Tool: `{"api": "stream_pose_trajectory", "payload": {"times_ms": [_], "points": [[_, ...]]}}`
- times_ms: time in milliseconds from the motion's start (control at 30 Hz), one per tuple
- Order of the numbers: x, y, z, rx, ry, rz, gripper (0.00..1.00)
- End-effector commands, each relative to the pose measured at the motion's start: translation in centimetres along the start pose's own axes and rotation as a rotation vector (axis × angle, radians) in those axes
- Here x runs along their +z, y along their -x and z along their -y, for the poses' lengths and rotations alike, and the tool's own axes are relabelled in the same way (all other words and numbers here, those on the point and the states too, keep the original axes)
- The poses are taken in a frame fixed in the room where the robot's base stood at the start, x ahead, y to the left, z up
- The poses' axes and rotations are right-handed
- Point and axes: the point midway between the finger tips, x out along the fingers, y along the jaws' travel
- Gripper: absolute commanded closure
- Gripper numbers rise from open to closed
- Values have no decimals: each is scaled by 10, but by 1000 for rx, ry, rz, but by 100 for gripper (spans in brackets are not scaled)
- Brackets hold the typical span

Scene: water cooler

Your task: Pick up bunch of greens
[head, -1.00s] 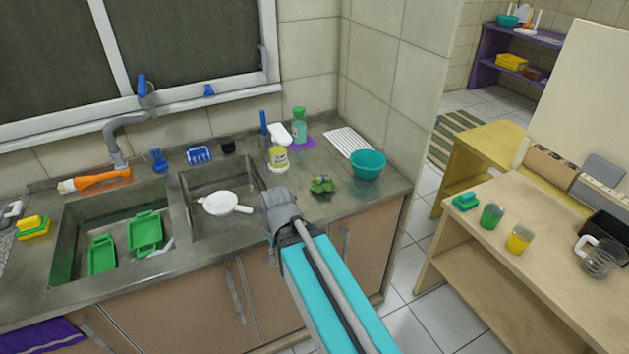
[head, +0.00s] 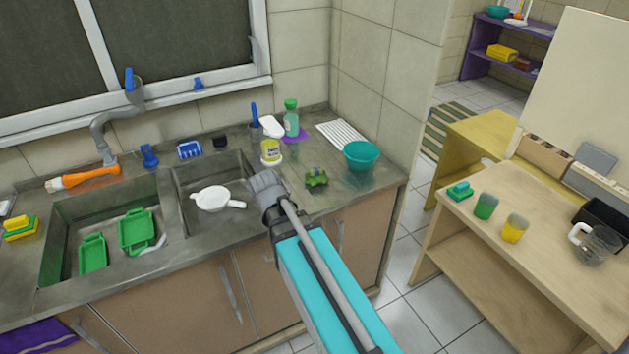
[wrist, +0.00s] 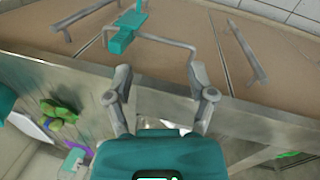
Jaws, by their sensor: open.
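The bunch of greens (head: 316,177) is a small dark green clump on the grey counter, right of the sinks and in front of the teal bowl. In the wrist view the greens (wrist: 60,112) show at the lower left, outside the space between the fingers. My gripper (head: 265,187) is at the right sink's front right edge, left of the greens and apart from them. In the wrist view my gripper (wrist: 160,85) has its fingers spread with nothing held between them. Its fingertips are hard to make out in the head view.
The teal bowl (head: 361,158) stands behind and right of the greens. A yellow-labelled container (head: 271,152), a green bottle (head: 291,120) and a white rack (head: 342,133) stand farther back. Bare counter surrounds the greens.

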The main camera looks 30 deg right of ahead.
Motion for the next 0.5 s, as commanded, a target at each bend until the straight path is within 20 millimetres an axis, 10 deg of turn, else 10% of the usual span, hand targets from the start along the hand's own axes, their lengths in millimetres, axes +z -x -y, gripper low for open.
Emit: {"api": "stream_pose_trajectory", "payload": {"times_ms": [500], "points": [[-124, -6, -98, 486, 777, 396, 29]]}}
